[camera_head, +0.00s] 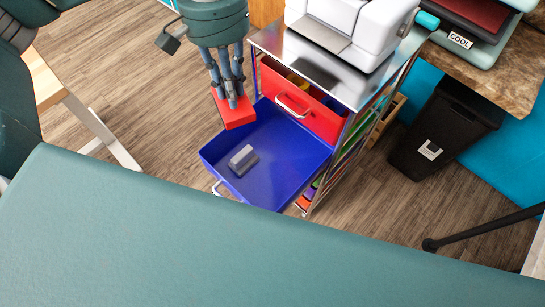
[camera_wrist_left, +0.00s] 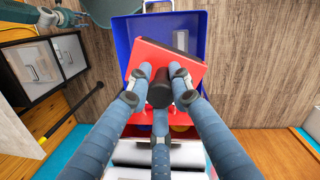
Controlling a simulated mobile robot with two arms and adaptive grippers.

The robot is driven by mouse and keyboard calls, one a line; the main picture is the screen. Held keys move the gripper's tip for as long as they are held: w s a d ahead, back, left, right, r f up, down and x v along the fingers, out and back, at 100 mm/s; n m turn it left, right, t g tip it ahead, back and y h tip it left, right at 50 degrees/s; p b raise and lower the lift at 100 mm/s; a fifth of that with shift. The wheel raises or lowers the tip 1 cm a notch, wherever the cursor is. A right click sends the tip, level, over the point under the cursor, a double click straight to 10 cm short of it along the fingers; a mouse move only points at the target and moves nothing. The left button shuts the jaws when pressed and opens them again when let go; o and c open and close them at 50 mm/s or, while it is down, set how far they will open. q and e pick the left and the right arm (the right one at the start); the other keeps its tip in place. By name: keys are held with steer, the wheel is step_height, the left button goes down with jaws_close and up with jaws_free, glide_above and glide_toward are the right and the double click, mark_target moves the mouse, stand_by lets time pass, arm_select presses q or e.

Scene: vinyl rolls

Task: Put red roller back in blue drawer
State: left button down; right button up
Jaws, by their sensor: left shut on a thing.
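The red roller (camera_head: 233,112) shows as a flat red block, which my left gripper (camera_head: 231,98) holds from above. In the left wrist view the fingers are shut around a black knob (camera_wrist_left: 159,92) on the red roller (camera_wrist_left: 150,52), and the block sits slightly turned. The blue drawer (camera_head: 290,150) is pulled out of the cart, and the roller is above its far left edge. In the wrist view the roller hides part of the blue drawer (camera_wrist_left: 126,30). A small grey block (camera_head: 243,160) lies inside the drawer.
A red drawer (camera_head: 312,112) above the blue one is partly open. A white machine (camera_head: 355,28) stands on the cart's metal top (camera_head: 335,80). A black bin (camera_head: 447,130) stands on the right. Wooden floor (camera_head: 150,90) is free on the left.

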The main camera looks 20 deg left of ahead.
mark_target(225, 115)
arm_select(q)
steer(key=s+f, duration=0.3)
steer(key=f, duration=0.1)
steer(key=shift+s+f, duration=0.5)
